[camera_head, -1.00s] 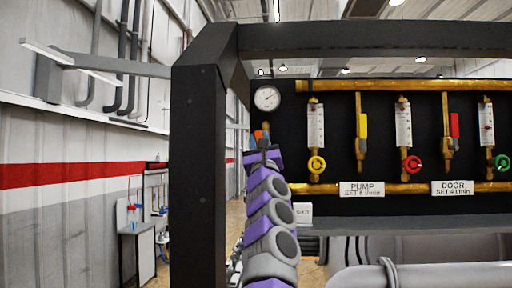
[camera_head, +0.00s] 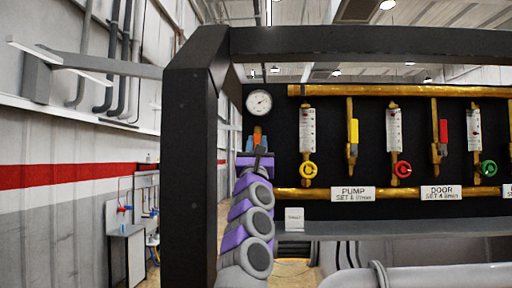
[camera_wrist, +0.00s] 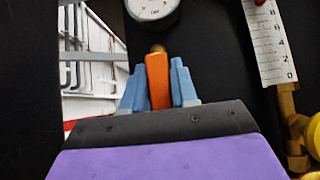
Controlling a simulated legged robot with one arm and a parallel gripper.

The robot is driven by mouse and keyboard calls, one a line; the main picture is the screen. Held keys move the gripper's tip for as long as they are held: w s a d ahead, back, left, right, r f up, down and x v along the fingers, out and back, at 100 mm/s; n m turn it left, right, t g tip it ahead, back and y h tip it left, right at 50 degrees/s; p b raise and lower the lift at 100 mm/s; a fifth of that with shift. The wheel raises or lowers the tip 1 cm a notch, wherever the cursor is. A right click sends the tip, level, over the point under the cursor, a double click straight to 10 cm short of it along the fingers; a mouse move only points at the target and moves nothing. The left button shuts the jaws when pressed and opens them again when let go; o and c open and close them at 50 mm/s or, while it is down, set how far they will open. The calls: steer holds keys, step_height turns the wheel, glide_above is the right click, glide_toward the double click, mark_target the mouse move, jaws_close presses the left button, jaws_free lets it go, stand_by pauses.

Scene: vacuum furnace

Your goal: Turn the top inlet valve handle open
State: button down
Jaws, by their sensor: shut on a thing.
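An orange valve handle (camera_wrist: 158,82) stands upright between the blue fingers of my gripper (camera_wrist: 157,88) in the wrist view. The fingers are shut on it, and a small brass end shows just above it. In the head view the orange handle (camera_head: 257,134) and my gripper (camera_head: 256,143) are small, at the left end of the black panel, below the round gauge (camera_head: 258,102). My purple and grey arm hides what lies below the handle.
A black frame post (camera_head: 190,180) stands close to the left of my arm. Right of it are brass pipes (camera_head: 400,91), flow meters (camera_head: 307,130), yellow and red lever handles, and coloured round knobs. A grey ledge (camera_head: 400,229) runs below the panel.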

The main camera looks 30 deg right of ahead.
steer(key=c, duration=1)
jaws_free()
steer(key=shift+s+a+r, duration=0.1)
steer(key=shift+s+r, duration=0.05)
steer(key=shift+r, duration=0.1)
steer(key=shift+o, duration=0.2)
steer(key=shift+f, duration=0.1)
steer(key=shift+f, duration=0.1)
